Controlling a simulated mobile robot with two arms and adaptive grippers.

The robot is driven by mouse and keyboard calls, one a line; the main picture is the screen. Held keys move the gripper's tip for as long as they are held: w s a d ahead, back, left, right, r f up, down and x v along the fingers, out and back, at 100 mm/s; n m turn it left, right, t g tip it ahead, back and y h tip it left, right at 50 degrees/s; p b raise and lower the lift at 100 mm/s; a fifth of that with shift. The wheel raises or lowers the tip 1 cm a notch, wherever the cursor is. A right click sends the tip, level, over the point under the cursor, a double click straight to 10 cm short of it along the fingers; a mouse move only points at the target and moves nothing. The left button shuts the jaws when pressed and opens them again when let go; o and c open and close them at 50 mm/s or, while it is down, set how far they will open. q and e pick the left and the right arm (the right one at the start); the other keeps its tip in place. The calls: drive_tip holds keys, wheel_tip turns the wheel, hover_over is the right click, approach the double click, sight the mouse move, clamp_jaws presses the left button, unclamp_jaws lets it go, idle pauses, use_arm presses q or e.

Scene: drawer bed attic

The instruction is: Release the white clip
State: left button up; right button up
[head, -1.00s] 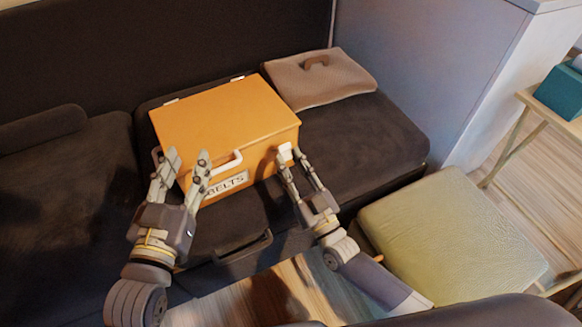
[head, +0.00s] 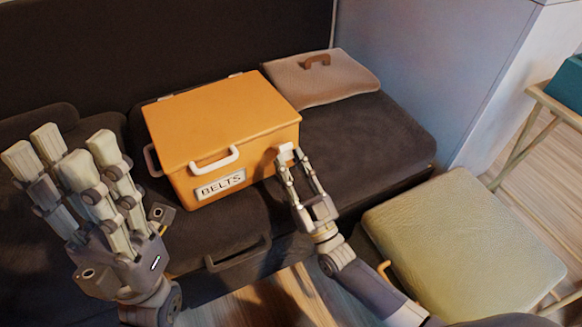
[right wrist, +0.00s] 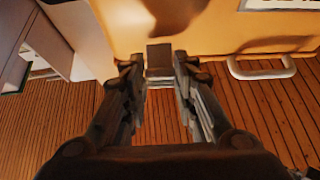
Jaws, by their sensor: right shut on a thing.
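The white clip (head: 286,151) is on the front of the orange box (head: 215,115), near its right end. My right gripper (head: 292,163) is at the clip, with its fingertips on either side and shut on it. In the right wrist view the clip (right wrist: 159,57) shows as a shaded block between the fingertips. My left gripper (head: 62,155) is raised at the left of the head view, fingers apart and empty, away from the box. The box lid is down. A white handle (head: 214,159) and a BELTS label are on the box front.
The box stands on a dark sofa seat (head: 370,135). A brown cushion or folded case with a handle (head: 320,78) lies behind right. A pale green padded stool (head: 465,240) stands at right. A dark handle (head: 238,254) sticks out from the sofa front below the box.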

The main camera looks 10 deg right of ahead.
drive_tip(key=shift+f, duration=0.1)
idle(0.7)
drive_tip(key=o, duration=1.1)
drive_tip(key=v, duration=1.2)
drive_tip(key=shift+w+f, duration=0.1)
drive_tip(key=shift+f, duration=0.05)
